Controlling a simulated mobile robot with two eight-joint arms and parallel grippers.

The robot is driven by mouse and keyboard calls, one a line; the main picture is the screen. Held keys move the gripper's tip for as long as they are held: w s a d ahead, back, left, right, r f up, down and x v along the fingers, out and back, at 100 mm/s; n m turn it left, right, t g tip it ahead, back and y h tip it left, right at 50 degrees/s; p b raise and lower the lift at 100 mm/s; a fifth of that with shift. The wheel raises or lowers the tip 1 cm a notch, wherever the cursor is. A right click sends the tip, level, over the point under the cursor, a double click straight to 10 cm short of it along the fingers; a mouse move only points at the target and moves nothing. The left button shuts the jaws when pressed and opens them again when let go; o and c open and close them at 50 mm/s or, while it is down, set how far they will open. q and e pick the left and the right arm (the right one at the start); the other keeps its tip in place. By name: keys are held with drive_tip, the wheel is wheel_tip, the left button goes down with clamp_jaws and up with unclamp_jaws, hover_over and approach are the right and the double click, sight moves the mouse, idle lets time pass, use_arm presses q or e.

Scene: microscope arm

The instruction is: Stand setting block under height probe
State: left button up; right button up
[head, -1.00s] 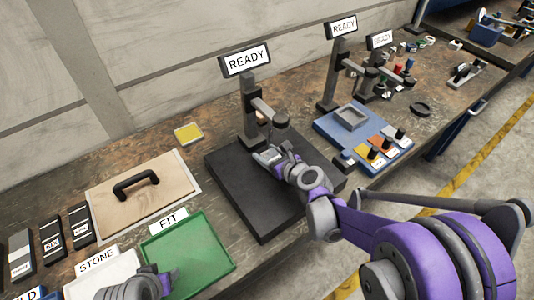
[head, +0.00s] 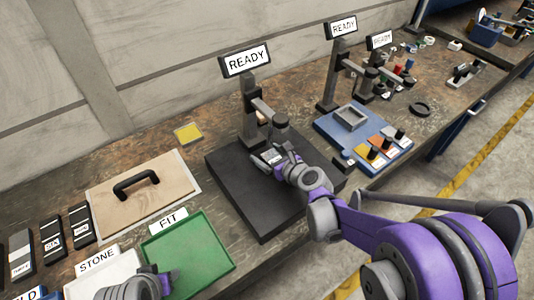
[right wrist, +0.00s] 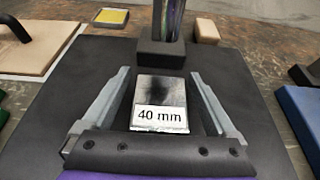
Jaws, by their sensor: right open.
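The setting block (right wrist: 160,100), a metal block with a "40 mm" label, stands on the black base plate (right wrist: 60,90) in the right wrist view. My right gripper (right wrist: 160,95) is open, its fingers on either side of the block with a gap at each. In the head view the right gripper (head: 268,157) is low over the base plate (head: 235,190), with the block (head: 271,156) small between its fingers. The height probe (head: 281,121) hangs from the stand's arm just behind. I cannot tell whether the block is exactly below it. My left gripper (head: 160,283) is at the bottom edge; its jaws are unclear.
The stand's column (head: 249,110) carries a READY screen (head: 246,60). A green FIT tray (head: 215,262) and a white STONE tray (head: 85,286) lie in front left. A wooden board with a black handle (head: 135,183) is left. A blue tray (head: 340,128) with coloured blocks is right.

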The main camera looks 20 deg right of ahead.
use_arm(q)
drive_tip(key=shift+w+r+p, duration=0.15)
drive_tip(key=shift+r+p, duration=0.3)
drive_tip(key=shift+r, duration=0.1)
use_arm(e)
drive_tip(key=v, duration=1.1)
drive_tip(key=shift+s+d+r, duration=0.2)
drive_tip(key=shift+s, duration=0.1)
